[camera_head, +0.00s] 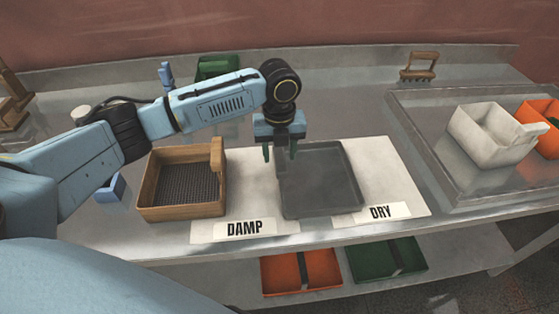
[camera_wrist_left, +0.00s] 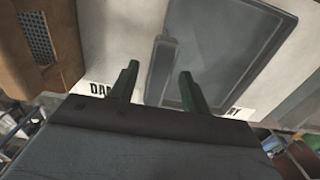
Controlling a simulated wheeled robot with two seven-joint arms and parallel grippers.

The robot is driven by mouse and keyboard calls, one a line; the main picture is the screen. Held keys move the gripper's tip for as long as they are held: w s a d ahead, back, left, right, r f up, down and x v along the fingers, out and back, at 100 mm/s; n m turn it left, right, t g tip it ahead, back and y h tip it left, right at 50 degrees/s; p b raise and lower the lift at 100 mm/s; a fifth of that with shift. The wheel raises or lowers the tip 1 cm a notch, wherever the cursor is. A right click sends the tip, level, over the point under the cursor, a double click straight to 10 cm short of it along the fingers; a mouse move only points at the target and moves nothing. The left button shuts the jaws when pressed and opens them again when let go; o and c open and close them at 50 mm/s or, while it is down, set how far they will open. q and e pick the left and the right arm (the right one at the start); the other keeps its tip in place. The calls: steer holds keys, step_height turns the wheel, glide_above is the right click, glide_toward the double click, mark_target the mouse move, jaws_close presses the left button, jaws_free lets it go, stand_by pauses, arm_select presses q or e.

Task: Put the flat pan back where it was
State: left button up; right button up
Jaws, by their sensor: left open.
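The flat pan (camera_head: 322,182) is a dark grey shallow tray. It lies on a pale mat (camera_head: 388,165) on the steel counter, between the DAMP label (camera_head: 245,228) and the DRY label (camera_head: 380,211). Whether a finger touches the rim I cannot tell. My right gripper does not show.
A wooden box with a mesh floor (camera_head: 185,184) stands left of the mat. A recessed tray with a white bin (camera_head: 492,135) and an orange bin (camera_head: 545,125) is at the right. A wooden-handled tool (camera_head: 419,66) lies at the back. Orange (camera_head: 301,272) and green (camera_head: 386,260) trays sit below.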

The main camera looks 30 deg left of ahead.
arm_select(q)
step_height(320, 180, up, 8)
steer(key=shift+f, duration=0.1)
steer(key=shift+s, duration=0.1)
stand_by(0.5)
